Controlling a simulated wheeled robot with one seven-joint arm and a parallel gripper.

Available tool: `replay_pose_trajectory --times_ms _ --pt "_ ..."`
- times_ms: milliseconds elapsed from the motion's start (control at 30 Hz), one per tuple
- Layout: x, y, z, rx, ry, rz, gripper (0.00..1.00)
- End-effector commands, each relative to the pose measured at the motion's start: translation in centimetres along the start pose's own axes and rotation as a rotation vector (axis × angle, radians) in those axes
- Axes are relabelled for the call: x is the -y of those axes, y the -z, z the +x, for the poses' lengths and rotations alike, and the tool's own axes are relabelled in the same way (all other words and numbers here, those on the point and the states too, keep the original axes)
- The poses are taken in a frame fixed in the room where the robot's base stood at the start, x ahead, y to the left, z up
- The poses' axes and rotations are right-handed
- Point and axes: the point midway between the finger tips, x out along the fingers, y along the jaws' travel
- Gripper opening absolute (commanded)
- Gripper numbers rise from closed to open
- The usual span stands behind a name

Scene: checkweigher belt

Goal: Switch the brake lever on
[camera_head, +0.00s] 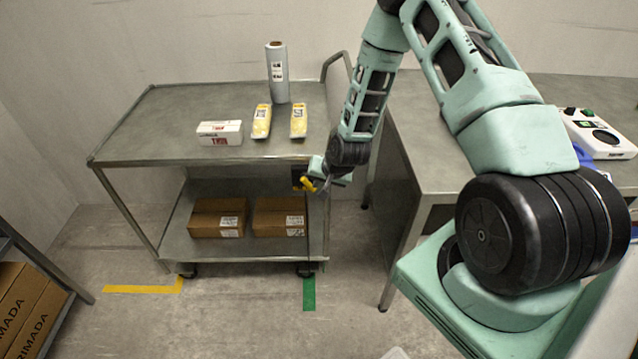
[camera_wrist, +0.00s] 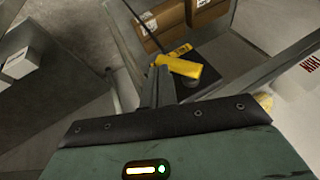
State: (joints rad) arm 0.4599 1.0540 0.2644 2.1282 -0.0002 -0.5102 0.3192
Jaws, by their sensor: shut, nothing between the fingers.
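The brake lever (camera_head: 307,184) is a small yellow handle at the right end of the grey cart (camera_head: 150,151), just below its top shelf. In the wrist view the yellow lever (camera_wrist: 180,66) lies against a dark block (camera_wrist: 213,72). My gripper (camera_head: 322,187) is at the cart's front right corner, right beside the lever. In the wrist view the closed fingers of my gripper (camera_wrist: 157,80) are empty and their tips are close to the lever's left end. I cannot tell whether they touch it.
The cart's top holds a white carton (camera_head: 220,133), two yellow packs (camera_head: 261,122) (camera_head: 298,121) and a wrapped roll (camera_head: 277,72). Two cardboard boxes (camera_head: 216,218) (camera_head: 279,216) sit on its lower shelf. A metal table (camera_head: 410,150) stands close on the right. The floor in front is open.

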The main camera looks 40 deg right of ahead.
Motion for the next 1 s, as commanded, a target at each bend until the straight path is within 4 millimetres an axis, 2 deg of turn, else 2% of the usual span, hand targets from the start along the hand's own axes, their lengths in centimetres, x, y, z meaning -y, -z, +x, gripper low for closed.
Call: replay_pose_trajectory --times_ms 567,1000 --pt "-0.5 -0.3 0.8 0.005 0.123 0.057 0.0" --pt "-0.9 -0.9 2.4 0.014 0.465 0.21 0.0"
